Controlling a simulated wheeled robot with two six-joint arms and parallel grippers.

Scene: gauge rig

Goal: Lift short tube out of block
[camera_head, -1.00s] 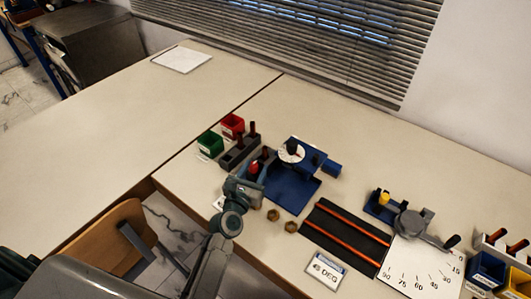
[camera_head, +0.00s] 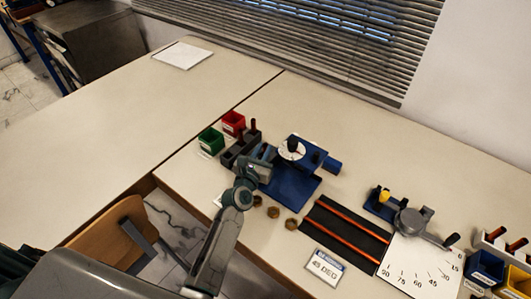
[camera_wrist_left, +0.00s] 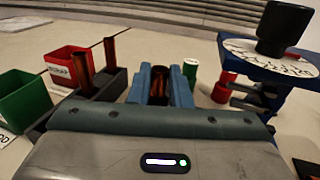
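My left gripper (camera_head: 266,154) is at the right end of the dark grey block (camera_head: 231,157), low over it. In the left wrist view its two blue fingers (camera_wrist_left: 162,80) stand close together, with a copper-brown tube, the short tube (camera_wrist_left: 158,86), filling the gap between them. They look shut on it. Its lower end is hidden, so I cannot tell whether it still sits in the block. Two other copper tubes stand upright in the block, a nearer one (camera_wrist_left: 83,72) and a farther one (camera_wrist_left: 110,52). My right gripper is not in view.
Red bin (camera_head: 233,122) and green bin (camera_head: 210,140) stand left of the block. A blue fixture with a white dial (camera_head: 291,148) stands close on the right. Two brown nuts (camera_head: 282,217) lie in front.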

